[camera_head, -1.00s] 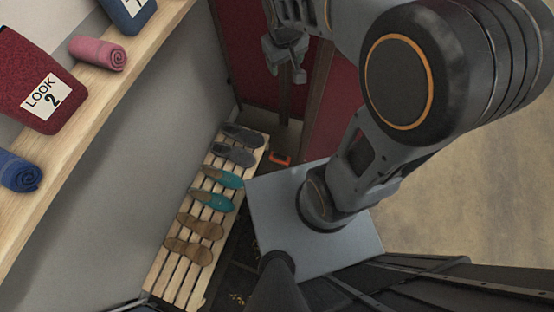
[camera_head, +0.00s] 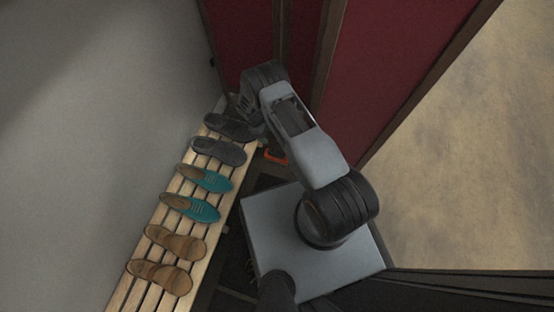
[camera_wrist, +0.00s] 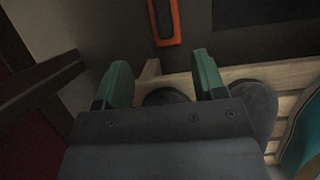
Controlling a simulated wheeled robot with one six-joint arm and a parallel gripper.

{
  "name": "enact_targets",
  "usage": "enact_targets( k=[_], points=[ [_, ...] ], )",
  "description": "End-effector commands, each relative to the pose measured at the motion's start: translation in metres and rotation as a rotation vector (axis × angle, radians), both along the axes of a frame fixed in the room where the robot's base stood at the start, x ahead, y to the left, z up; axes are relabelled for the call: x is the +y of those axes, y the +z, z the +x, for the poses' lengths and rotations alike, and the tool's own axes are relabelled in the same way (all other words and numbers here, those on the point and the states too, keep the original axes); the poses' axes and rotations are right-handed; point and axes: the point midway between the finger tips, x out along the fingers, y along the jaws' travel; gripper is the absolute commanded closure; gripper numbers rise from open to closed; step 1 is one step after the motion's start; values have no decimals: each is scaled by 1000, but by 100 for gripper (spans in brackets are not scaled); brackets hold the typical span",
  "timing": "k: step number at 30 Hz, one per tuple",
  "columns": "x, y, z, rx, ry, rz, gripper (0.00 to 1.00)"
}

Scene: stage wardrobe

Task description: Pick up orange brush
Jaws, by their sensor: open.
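The orange brush (camera_wrist: 165,22) lies on the dark floor at the top of the wrist view, just past my fingertips. In the head view only a small orange part of it (camera_head: 275,154) shows beside the far end of the shoe bench, partly hidden by my arm. My gripper (camera_wrist: 157,82) is open, with its two green fingers apart and nothing held between them. The brush lies beyond the gap between the fingers, not touching them. In the head view my gripper is hidden behind my arm.
A slatted wooden bench (camera_head: 128,283) holds pairs of grey, teal and brown shoes along the wall. In the wrist view a grey shoe (camera_wrist: 257,107) is close to my right finger. A red panel with dark framing (camera_head: 379,68) stands behind my arm. Open floor (camera_head: 470,180) lies to the right.

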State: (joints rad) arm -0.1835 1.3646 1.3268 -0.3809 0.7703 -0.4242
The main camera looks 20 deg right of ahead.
Motion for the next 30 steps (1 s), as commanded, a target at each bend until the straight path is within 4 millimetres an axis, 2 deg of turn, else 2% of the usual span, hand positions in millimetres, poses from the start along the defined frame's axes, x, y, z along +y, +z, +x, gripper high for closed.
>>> enact_targets(
  k=[1, 3, 12, 18, 26, 30],
  points=[
    [-1, -14, -3, 7, 7, -1, 36],
    [-3, -27, -6, 12, 12, -2, 36],
    [-19, -78, -19, 15, 14, -3, 36],
    [-25, -95, -23, 14, 15, -2, 36],
    [-28, -104, -25, 12, 15, -2, 36],
    [-33, -120, -28, 13, 15, -3, 36]
  ],
)
